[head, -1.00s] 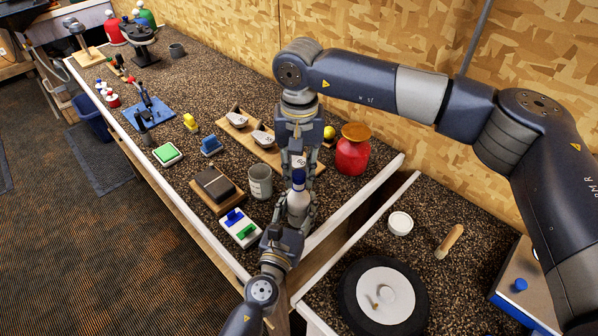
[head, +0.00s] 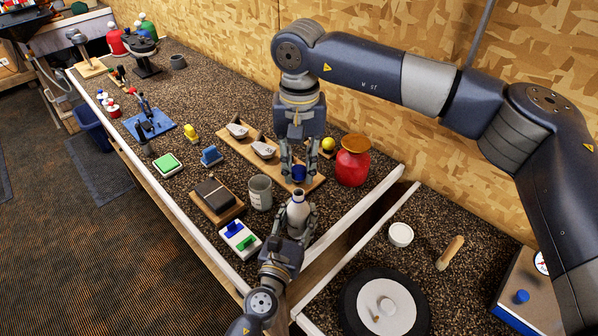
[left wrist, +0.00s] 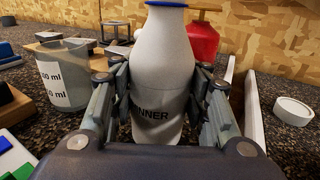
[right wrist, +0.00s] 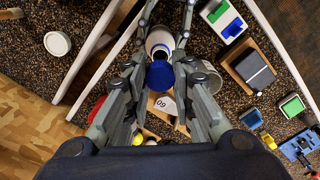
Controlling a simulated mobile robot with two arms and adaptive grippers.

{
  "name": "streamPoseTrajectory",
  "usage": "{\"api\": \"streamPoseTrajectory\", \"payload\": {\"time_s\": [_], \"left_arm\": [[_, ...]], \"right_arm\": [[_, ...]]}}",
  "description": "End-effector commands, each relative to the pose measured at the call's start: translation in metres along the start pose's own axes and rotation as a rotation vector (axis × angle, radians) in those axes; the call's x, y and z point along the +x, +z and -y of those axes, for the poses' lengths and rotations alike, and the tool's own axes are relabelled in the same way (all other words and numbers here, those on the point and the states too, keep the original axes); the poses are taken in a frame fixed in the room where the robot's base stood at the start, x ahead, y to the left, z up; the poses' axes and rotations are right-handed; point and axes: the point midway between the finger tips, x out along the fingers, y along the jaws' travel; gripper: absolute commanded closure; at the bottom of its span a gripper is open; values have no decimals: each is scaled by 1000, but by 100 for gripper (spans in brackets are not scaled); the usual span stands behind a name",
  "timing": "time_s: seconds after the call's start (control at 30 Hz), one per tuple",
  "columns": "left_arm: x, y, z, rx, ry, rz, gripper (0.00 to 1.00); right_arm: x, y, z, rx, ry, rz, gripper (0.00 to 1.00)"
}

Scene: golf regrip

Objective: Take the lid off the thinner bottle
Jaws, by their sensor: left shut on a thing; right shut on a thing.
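The white thinner bottle (head: 297,212) stands upright near the bench's right end, with a blue ring at its neck. My left gripper (head: 296,222) is shut around its body. In the left wrist view the bottle (left wrist: 163,60) shows part of the dark lettering "INNER", with its top cut off. My right gripper (head: 299,176) is shut on the blue lid (head: 299,172) above the bottle. The right wrist view shows the lid (right wrist: 160,75) between the fingers, apart from the open bottle mouth (right wrist: 160,47).
A grey measuring cup (head: 260,194) stands close left of the bottle. A red can (head: 352,166) with an orange-brown top is behind right. A wooden board with club heads (head: 264,149) lies behind. A white bench edge (head: 350,225) and gap lie to the right.

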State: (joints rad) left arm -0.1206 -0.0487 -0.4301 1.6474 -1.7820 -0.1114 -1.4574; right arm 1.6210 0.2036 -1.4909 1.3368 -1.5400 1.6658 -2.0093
Motion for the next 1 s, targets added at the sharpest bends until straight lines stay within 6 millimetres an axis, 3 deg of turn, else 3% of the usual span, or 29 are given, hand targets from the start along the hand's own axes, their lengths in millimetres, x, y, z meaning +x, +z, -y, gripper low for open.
{"api": "streamPoseTrajectory", "payload": {"time_s": [0.1,0.13,0.23,0.67,0.77,1.0], "left_arm": [[0,0,0,1,0,-1,100],[0,0,0,1,0,-1,58],[0,0,0,0,0,-1,35],[-5,-1,0,1,0,-1,33],[-17,-2,-1,2,1,-2,33],[-68,-2,0,3,-3,-4,33]], "right_arm": [[0,0,0,0,0,1,100],[0,0,0,0,0,1,100],[0,0,0,0,0,1,100],[1,0,0,0,0,1,100],[1,0,0,0,0,1,100],[1,0,0,0,0,1,100]]}}
